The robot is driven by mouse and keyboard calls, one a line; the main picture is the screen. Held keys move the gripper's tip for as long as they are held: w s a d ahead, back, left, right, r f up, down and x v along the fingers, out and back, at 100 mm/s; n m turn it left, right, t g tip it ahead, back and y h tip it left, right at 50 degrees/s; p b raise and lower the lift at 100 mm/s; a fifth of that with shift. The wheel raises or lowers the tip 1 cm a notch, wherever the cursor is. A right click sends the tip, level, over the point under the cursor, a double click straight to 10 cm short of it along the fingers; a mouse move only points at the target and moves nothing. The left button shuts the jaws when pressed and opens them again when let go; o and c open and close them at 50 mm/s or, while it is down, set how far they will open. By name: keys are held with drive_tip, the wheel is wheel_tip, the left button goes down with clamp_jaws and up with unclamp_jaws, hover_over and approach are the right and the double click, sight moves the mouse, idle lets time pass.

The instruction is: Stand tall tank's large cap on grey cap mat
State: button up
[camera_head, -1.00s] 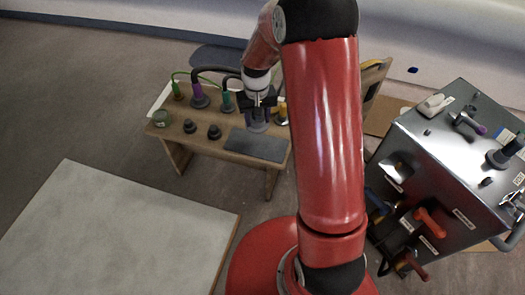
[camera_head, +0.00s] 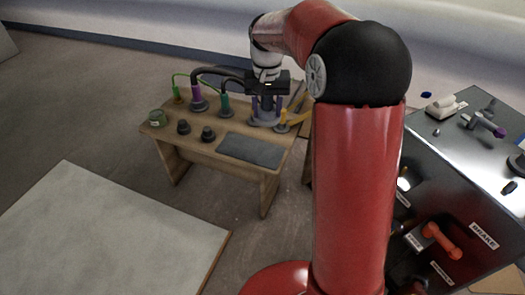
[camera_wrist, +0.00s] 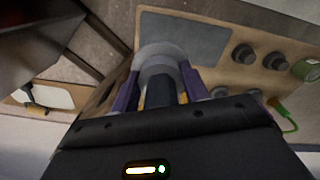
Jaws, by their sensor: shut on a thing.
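My gripper (camera_head: 264,108) is shut, with its purple fingers on either side of a grey round flanged piece, seemingly the large cap (camera_head: 263,121). In the wrist view the cap's pale grey rim (camera_wrist: 160,52) shows between the fingers (camera_wrist: 160,95), with a dark centre. The cap is upright near the bench's back right. I cannot tell whether it touches the bench. The grey cap mat (camera_head: 250,150) lies flat and empty at the bench's front right, in front of the cap. It also shows in the wrist view (camera_wrist: 190,35). I cannot pick out the tall tank.
Green, purple and teal hose fittings (camera_head: 198,98) stand behind. A yellow-topped fitting (camera_head: 282,124) stands close right of the cap. A metal cabinet (camera_head: 460,185) is right.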

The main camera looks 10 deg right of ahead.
sight(267, 155)
wheel_tip(267, 155, down, 15)
drive_tip(key=b, duration=0.2)
drive_tip(key=shift+b, duration=0.3)
drive_tip(key=shift+f, duration=0.1)
drive_tip(key=o, duration=1.1)
